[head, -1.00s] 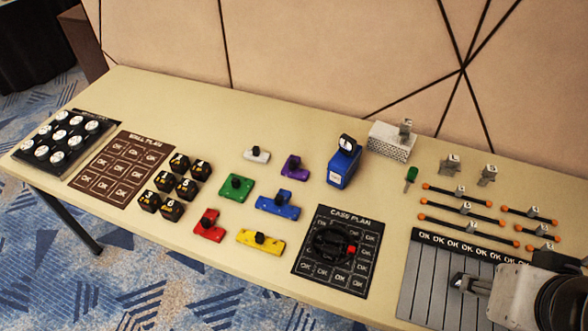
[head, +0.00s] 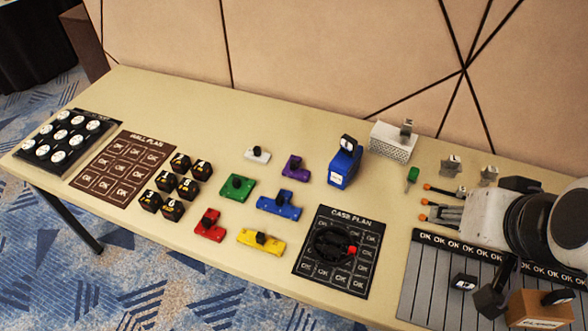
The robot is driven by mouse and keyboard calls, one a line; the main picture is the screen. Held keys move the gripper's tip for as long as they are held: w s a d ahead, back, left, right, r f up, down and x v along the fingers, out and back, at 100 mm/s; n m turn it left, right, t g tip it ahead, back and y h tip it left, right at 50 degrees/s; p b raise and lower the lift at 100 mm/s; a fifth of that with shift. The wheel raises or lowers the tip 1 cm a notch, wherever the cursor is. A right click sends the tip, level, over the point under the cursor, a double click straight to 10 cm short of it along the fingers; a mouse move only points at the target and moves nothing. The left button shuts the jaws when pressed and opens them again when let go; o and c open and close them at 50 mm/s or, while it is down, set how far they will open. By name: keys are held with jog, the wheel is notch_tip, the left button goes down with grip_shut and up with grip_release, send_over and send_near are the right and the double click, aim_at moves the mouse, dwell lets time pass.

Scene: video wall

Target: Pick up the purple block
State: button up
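The purple block (head: 296,168) lies on the table in the head view, right of the white block and behind the blue one. It has a dark knob on top, and nothing covers it. My gripper (head: 436,213) is at the right, over the orange-tipped rods and well apart from the purple block. Its metal fingers point left; they are small and overlap the rods, so I cannot tell whether they are apart.
White (head: 257,154), green (head: 237,187), blue (head: 279,205), red (head: 209,226) and yellow (head: 261,241) blocks lie around it. A blue upright box (head: 343,165) stands close on its right. A green-handled tool (head: 412,177) and a white perforated box (head: 391,143) lie nearer my gripper.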

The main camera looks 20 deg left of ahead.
jog(key=w+a+t+y, duration=0.1)
jog(key=w+a+y, duration=0.1)
jog(key=w+a, duration=1.05)
jog(key=m+t, duration=0.1)
jog(key=t, duration=0.3)
send_over(292, 163)
jog(key=s+d, duration=0.4)
jog(key=s, duration=0.1)
notch_tip(292, 163, down, 18)
jog(key=s+a+f+h, duration=0.1)
jog(key=f, duration=0.3)
jog(key=s+a+f+t+h, duration=0.1)
jog(key=f, duration=0.3)
jog(key=s+a+f+h, duration=0.1)
jog(key=f, duration=0.2)
jog(key=shift+s+a+f+h, duration=0.3)
jog(key=shift+s+a+f, duration=0.05)
jog(key=shift+a+f, duration=0.05)
jog(key=shift+s+f+t, duration=0.35)
jog(key=shift+f+t, duration=0.05)
jog(key=shift+f, duration=0.25)
jog(key=shift+x, duration=1.3)
jog(key=shift+w+d, duration=0.1)
jog(key=shift+w, duration=0.05)
jog(key=shift+x, duration=2.45)
